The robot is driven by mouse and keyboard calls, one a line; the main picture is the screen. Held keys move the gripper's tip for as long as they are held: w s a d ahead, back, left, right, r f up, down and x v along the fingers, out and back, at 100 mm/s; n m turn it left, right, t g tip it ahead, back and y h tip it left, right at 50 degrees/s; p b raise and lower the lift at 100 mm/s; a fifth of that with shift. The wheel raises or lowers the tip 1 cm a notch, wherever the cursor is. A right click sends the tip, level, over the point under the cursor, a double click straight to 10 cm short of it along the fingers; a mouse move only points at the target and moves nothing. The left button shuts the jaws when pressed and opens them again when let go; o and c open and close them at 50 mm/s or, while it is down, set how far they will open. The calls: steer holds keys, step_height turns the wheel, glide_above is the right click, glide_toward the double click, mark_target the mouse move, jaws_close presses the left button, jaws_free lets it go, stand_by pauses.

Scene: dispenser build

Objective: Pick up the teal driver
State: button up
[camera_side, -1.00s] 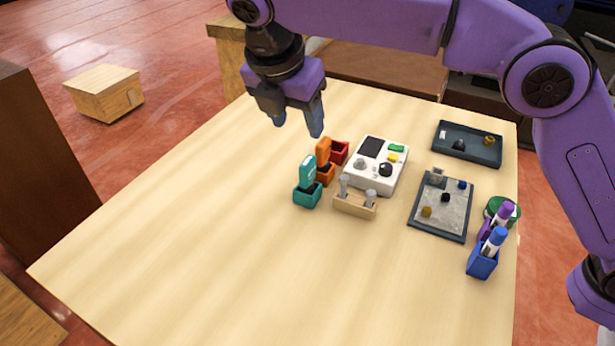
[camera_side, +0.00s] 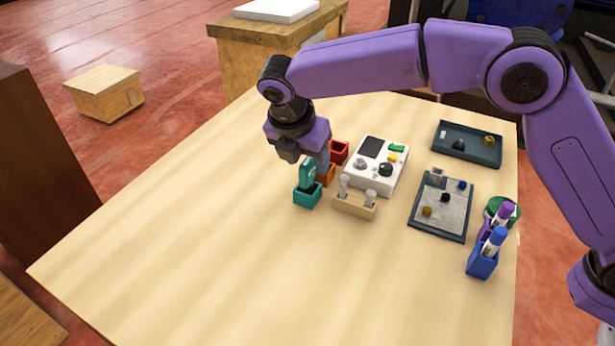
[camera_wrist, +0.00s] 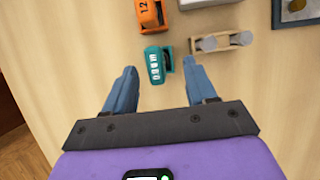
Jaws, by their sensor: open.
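The teal driver (camera_side: 307,172) stands upright in a teal holder (camera_side: 307,196) on the table. In the wrist view the teal driver (camera_wrist: 154,66) lies ahead of my fingertips, roughly between their lines, with its holder (camera_wrist: 169,60) beside it. My gripper (camera_side: 306,160) is low over the driver, partly hiding its top and the orange driver behind.
An orange driver (camera_wrist: 149,12) in its holder and a red holder (camera_side: 339,152) stand close behind. A wooden rack (camera_side: 355,206) and a white device (camera_side: 376,165) are just right. Trays (camera_side: 467,144) and marker holders (camera_side: 482,263) are further right. The table's left and front are clear.

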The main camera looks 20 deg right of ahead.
mark_target(309, 170)
steer(key=shift+w+x, duration=0.2)
steer(key=shift+x, duration=2.5)
steer(key=shift+a, duration=0.15)
steer(key=shift+r, duration=0.1)
jaws_close()
steer(key=shift+r, duration=0.1)
